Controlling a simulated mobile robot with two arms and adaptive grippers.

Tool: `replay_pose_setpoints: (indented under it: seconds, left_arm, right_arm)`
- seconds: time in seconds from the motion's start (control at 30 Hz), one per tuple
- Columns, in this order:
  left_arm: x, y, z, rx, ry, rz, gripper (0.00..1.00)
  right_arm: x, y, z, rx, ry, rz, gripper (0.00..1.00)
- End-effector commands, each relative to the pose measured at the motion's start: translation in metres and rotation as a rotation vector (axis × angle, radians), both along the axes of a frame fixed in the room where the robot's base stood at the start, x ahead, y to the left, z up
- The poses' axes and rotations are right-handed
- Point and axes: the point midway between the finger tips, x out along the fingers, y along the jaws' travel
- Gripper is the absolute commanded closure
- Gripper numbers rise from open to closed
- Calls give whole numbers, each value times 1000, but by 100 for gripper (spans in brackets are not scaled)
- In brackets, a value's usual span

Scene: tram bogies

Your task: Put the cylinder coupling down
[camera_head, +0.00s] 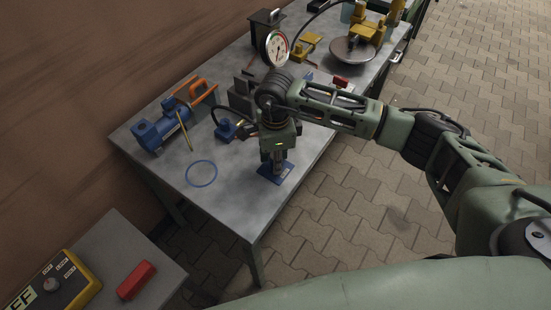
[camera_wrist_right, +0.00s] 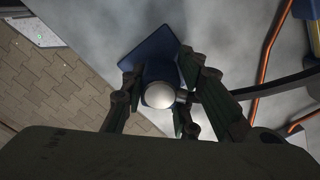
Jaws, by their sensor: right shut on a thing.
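My right gripper (camera_head: 275,157) points down over the table's near edge, at a blue square plate (camera_head: 270,176). In the right wrist view its fingers (camera_wrist_right: 160,100) close in around a dark blue body with a round silver top (camera_wrist_right: 160,95), above the blue plate (camera_wrist_right: 150,50). A small dark fitting, seemingly the cylinder coupling (camera_wrist_right: 183,96), shows beside the silver top between the fingers. A black hose (camera_wrist_right: 250,91) runs from it to the right. The fingers partly hide it, and I cannot tell whether it touches the blue body. My left gripper is out of view.
A blue pump (camera_head: 160,130) with an orange handle, a blue ring (camera_head: 201,173) and a small blue part (camera_head: 225,130) are on the table (camera_head: 235,207). A gauge (camera_head: 276,48) stands behind. The table's front left is clear. A side table holds a red block (camera_head: 135,280).

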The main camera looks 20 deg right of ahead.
Motion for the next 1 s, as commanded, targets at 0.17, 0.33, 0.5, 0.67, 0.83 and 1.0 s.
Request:
replay_pose_setpoints:
  seconds: [0.17, 0.33, 0.5, 0.67, 0.83, 1.0]
  left_arm:
    - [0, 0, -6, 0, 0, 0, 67]
    - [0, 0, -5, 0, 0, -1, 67]
    - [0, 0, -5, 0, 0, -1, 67]
    - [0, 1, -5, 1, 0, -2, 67]
    - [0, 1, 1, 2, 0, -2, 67]
    - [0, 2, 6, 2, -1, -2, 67]
  right_arm:
    - [0, 0, -6, 0, -1, 0, 100]
    - [0, 0, -4, 0, 0, 0, 62]
    - [0, 0, -4, 0, 0, 0, 54]
    - [0, 0, -4, 0, 0, 0, 54]
    - [0, 0, 1, 0, 0, 0, 54]
    - [2, 0, 18, 0, -5, 1, 54]
